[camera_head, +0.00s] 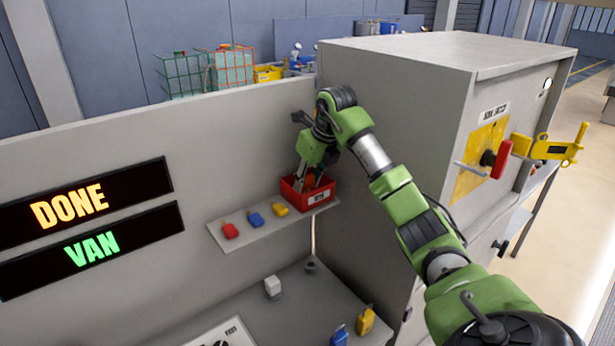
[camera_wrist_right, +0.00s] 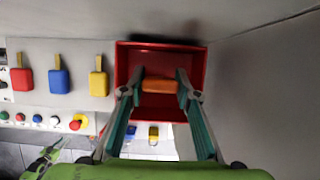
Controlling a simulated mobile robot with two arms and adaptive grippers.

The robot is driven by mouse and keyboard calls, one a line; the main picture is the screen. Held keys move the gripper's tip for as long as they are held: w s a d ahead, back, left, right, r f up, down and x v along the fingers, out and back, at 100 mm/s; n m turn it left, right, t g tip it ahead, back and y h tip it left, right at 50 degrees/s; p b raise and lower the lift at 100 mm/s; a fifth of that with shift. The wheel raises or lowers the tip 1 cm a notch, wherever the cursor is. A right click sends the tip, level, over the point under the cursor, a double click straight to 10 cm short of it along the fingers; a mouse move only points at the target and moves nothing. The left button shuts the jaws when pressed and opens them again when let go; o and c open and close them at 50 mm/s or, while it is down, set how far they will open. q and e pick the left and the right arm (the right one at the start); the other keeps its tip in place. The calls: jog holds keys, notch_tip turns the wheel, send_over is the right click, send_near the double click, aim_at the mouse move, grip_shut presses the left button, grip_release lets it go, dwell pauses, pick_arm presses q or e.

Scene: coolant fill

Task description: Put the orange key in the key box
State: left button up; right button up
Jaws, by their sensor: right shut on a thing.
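The key box is a small red open box (camera_head: 291,192) at the right end of the wall shelf. It also shows in the right wrist view (camera_wrist_right: 123,66). My right gripper (camera_head: 307,181) points down into the box. In the wrist view its fingertips (camera_wrist_right: 161,87) are shut on the orange key (camera_wrist_right: 155,86), which lies between them within the box's outline. Whether the key touches the box floor I cannot tell. In the head view the fingers and box walls mostly hide the key.
Red (camera_head: 230,231), blue (camera_head: 256,220) and yellow (camera_head: 280,209) keys lie on the shelf left of the box. A large grey cabinet (camera_head: 395,110) stands close on the right. A white block (camera_head: 272,286) sits on the bench below. Two signs read DONE and VAN.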

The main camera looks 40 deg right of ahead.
jog(key=shift+f, duration=0.15)
jog(key=o, duration=0.6)
